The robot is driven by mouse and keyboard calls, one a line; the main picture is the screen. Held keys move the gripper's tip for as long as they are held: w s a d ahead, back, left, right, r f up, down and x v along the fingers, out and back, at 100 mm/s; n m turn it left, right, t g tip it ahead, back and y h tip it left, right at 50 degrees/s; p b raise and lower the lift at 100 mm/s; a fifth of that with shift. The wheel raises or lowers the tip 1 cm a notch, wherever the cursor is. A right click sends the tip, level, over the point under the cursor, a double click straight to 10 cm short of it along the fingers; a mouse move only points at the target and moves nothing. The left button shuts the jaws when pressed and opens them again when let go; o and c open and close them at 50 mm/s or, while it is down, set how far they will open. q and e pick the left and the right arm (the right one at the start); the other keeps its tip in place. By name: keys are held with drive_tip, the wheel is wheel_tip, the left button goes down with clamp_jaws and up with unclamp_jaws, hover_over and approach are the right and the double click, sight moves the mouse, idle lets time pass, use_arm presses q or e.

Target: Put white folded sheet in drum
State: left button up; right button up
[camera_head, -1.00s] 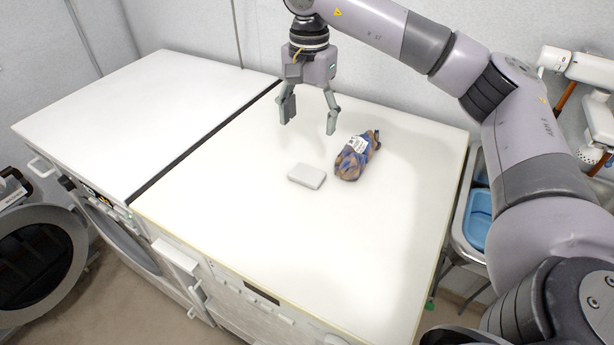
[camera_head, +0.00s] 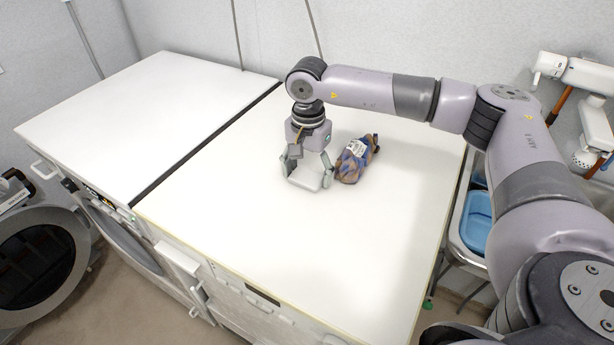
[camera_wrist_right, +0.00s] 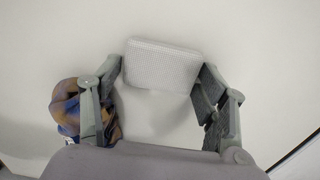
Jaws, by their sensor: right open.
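The white folded sheet (camera_head: 306,177) lies flat on the white worktop (camera_head: 290,245). It also shows in the right wrist view (camera_wrist_right: 161,65) as a small pale textured pad. My right gripper (camera_head: 307,181) is low over the worktop and open, with one finger on each side of the sheet. In the wrist view the fingertips (camera_wrist_right: 163,78) are close to the sheet's two ends; I cannot tell whether they touch it. My left gripper is not in view.
A brown and blue patterned bundle with a white label (camera_head: 354,160) lies right beside the gripper. A blue basin (camera_head: 477,222) stands in a sink at the right. The left worktop (camera_head: 140,120) and the front of the right worktop are clear.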

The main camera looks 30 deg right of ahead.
drive_tip(key=shift+c, duration=0.6)
drive_tip(key=c, duration=0.4)
drive_tip(key=shift+o, duration=0.2)
drive_tip(key=shift+r, duration=0.15)
wheel_tip(320, 180, up, 20)
drive_tip(key=b, duration=0.1)
drive_tip(key=n+p, duration=0.1)
drive_tip(key=n, duration=0.5)
hover_over(308, 175)
drive_tip(key=s+a, duration=0.4)
drive_tip(key=s, duration=0.1)
wheel_tip(308, 175, down, 10)
drive_tip(key=s+a+f+n, duration=0.2)
drive_tip(key=s, duration=0.1)
drive_tip(key=s+a+f+n+p, duration=0.1)
drive_tip(key=s+f+n, duration=0.1)
drive_tip(key=s+f, duration=0.1)
drive_tip(key=s+a+f+n, duration=0.2)
drive_tip(key=s+f, duration=0.1)
drive_tip(key=s, duration=0.1)
drive_tip(key=shift+s+a, duration=0.25)
drive_tip(key=shift+a, duration=0.1)
